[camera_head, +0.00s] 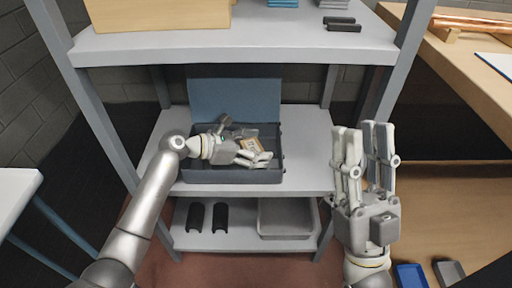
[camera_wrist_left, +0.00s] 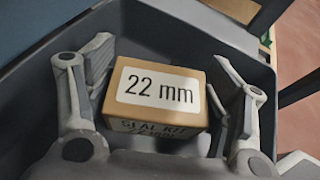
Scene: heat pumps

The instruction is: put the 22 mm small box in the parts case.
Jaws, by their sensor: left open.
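The 22 mm small box (camera_wrist_left: 157,93) is a brown carton with a white "22 mm" label, lying inside the dark grey parts case. It also shows in the head view (camera_head: 251,145). The parts case (camera_head: 231,177) stands on the middle shelf with its blue-grey lid (camera_head: 235,100) raised; its wall also shows in the left wrist view (camera_wrist_left: 190,17). My left gripper (camera_head: 258,160) is open over the case, its fingers on either side of the box with gaps visible. My right gripper (camera_head: 364,130) is open and empty, raised in front of the shelf's right side.
The upper shelf (camera_head: 230,45) overhangs the case and carries a wooden box (camera_head: 160,14) and dark pieces. On the lower shelf are two black parts (camera_head: 207,217) and a grey tray (camera_head: 286,235). A wooden workbench (camera_head: 470,65) stands at right. The middle shelf is bare right of the case.

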